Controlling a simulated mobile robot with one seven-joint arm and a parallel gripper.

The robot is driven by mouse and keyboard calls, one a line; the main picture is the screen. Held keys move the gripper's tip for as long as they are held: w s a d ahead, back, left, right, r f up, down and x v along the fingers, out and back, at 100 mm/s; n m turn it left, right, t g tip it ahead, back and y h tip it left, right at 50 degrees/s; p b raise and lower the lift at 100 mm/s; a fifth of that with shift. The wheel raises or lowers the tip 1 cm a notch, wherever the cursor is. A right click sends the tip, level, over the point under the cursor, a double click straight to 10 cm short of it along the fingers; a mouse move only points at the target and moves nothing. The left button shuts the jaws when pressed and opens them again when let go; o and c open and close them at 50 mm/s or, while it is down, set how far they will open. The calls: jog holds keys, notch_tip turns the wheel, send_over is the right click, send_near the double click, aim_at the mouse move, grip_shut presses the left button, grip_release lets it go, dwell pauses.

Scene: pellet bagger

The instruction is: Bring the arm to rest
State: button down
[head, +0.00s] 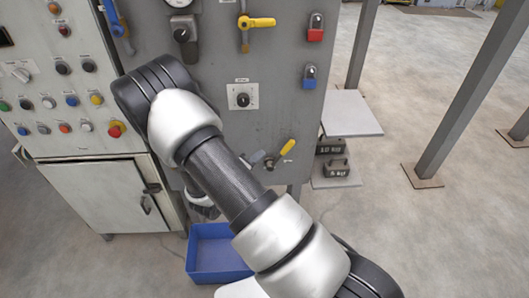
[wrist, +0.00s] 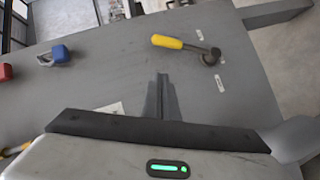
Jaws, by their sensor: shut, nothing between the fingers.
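My gripper (wrist: 162,80) shows in the wrist view as narrow dark fingers held together, with nothing between them. It is in front of the grey panel (wrist: 90,75), beside a yellow-handled valve lever (wrist: 180,43). I cannot tell how far the fingertips are from the panel. In the head view my arm reaches across the panel (head: 225,130), and its bent links largely hide the wrist and the fingers.
A blue padlock (head: 310,77) and a red padlock (head: 315,28) hang on the panel. A yellow lever (head: 287,147) juts out low. A blue bin (head: 215,250) stands below. Weights (head: 336,167) sit on a shelf. Open floor lies right, with grey posts (head: 470,90).

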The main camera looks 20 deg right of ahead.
jog(key=shift+s+a, duration=0.25)
dwell(0.3)
